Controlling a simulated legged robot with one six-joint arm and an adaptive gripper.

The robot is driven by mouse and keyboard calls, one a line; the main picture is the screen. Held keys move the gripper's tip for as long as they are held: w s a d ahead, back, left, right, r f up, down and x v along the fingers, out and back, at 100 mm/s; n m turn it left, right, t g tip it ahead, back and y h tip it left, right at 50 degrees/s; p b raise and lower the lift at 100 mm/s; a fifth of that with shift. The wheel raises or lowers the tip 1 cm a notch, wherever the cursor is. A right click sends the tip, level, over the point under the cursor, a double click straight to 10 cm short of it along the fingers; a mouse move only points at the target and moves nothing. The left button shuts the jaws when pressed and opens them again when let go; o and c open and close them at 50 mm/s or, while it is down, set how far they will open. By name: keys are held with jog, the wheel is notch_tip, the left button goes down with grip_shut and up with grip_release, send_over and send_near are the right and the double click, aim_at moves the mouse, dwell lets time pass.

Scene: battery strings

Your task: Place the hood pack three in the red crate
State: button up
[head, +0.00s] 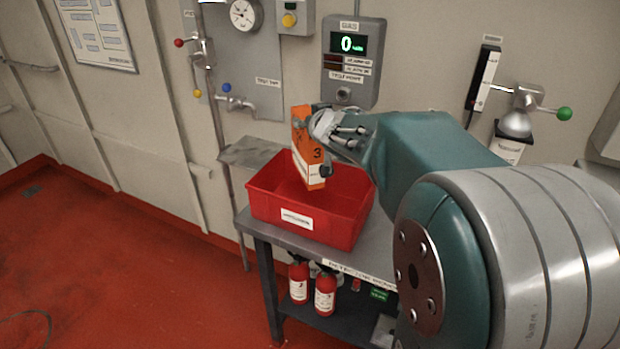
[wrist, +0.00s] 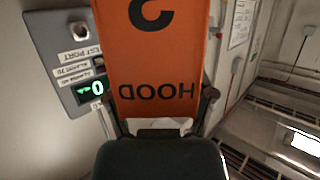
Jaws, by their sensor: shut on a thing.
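The hood pack three (head: 307,155) is an orange pack with a black "3" and a white lower band. In the wrist view, the pack's orange face (wrist: 155,60) fills the middle, with "HOOD" upside down. The gripper's fingertips are partly hidden by the pack. The red crate has a white label on its front, and its visible inside looks empty.
The crate stands on a grey metal table (head: 375,262) against the wall. Red extinguishers (head: 325,293) stand on the shelf below. A gas panel (head: 352,62), a pipe with a tap (head: 236,103) and a green-knobbed valve (head: 563,113) are on the wall behind.

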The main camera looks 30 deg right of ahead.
aim_at(310, 175)
notch_tip(310, 175, down, 15)
jog(key=shift+d+r, duration=0.1)
dwell(0.5)
jog(key=o, duration=1.3)
jog(key=shift+f, duration=0.2)
jog(key=shift+c, duration=0.2)
jog(key=v, duration=1.2)
jog(key=s+a+r+g+y, duration=0.1)
jog(key=s+a+g, duration=0.3)
jog(key=s+a, duration=0.3)
jog(key=s+a+r+n+g, duration=0.1)
jog(key=s+a+g, duration=0.3)
jog(key=s, duration=0.8)
jog(key=a, duration=0.2)
jog(key=shift+s+a+r+g+y, duration=0.2)
jog(key=shift+a+r+g+y, duration=0.15)
jog(key=shift+a+g+y, duration=0.05)
